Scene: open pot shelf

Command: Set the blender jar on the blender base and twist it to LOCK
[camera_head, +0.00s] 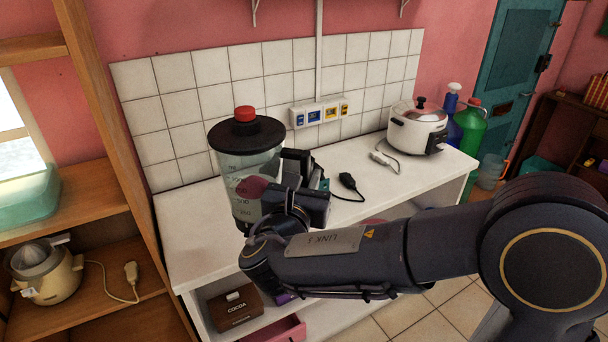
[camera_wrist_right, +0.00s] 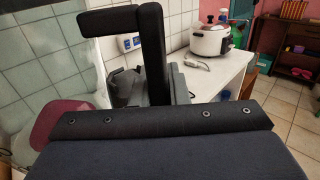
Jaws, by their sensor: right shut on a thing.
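The blender jar (camera_head: 243,172) is clear with measuring marks, a black lid and a red cap. It looks upright over the left part of the white counter. My right gripper (camera_head: 296,190) is shut on its black handle (camera_head: 297,158); the handle also shows in the wrist view (camera_wrist_right: 152,55). The jar's bottom is partly hidden by my arm, so I cannot tell whether it touches anything. A dark grey body, possibly the blender base (camera_wrist_right: 128,88), shows behind the handle in the wrist view. Its LOCK mark is not visible. My left gripper is not in view.
A black plug (camera_head: 348,181) with a cord lies on the counter (camera_head: 190,230). A white rice cooker (camera_head: 417,128) stands at the right end, near green and blue bottles. A citrus juicer (camera_head: 47,272) sits on the left shelf. A cocoa box (camera_head: 235,305) lies below. The tiled wall is close behind.

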